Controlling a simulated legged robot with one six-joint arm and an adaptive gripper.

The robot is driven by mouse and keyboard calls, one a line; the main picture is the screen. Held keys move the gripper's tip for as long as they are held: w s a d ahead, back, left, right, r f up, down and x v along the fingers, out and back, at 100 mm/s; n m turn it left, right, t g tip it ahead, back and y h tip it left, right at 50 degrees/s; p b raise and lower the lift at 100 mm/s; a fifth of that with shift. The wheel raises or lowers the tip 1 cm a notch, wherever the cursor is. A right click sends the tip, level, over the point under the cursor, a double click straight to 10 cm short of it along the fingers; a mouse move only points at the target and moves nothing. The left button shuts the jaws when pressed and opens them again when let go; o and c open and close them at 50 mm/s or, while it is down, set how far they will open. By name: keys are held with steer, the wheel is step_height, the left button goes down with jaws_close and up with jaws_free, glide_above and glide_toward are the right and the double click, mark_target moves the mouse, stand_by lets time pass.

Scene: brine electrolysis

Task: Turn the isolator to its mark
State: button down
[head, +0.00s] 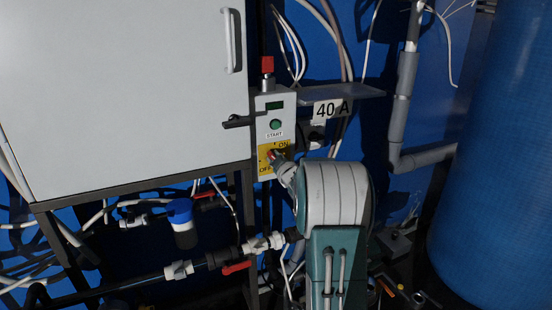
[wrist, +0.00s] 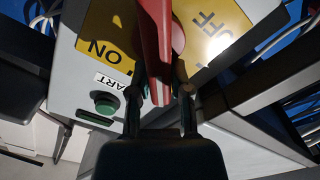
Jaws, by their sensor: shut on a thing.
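The isolator has a red handle (wrist: 156,35) on a yellow plate (wrist: 108,36) marked ON and OFF. In the wrist view ON reads at the left and OFF at the upper right, with the handle running between the two words. My gripper (wrist: 162,90) has its two fingers on either side of the handle's near end and is shut on it. In the head view the yellow plate (head: 264,165) is at the bottom of a grey control box (head: 262,105), and my gripper (head: 283,164) covers part of it. The handle's exact pointing is hidden there.
A green START button (head: 275,124) sits above the plate; it also shows in the wrist view (wrist: 105,103). A black lever (head: 238,121) juts left from the box. A red knob (head: 267,64) stands on top. Pipes with a red-handled valve (head: 237,267) run below.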

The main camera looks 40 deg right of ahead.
steer(key=n, duration=0.3)
steer(key=f+n, duration=0.1)
steer(key=shift+w+a+n, duration=0.15)
steer(key=shift+a+n, duration=0.2)
steer(key=shift+n, duration=0.05)
steer(key=n, duration=0.2)
steer(key=f+n, duration=0.1)
steer(key=n, duration=0.2)
steer(key=shift+a+f, duration=0.15)
steer(key=shift+f, duration=0.1)
steer(key=c, duration=0.6)
jaws_free()
steer(key=shift+o, duration=0.2)
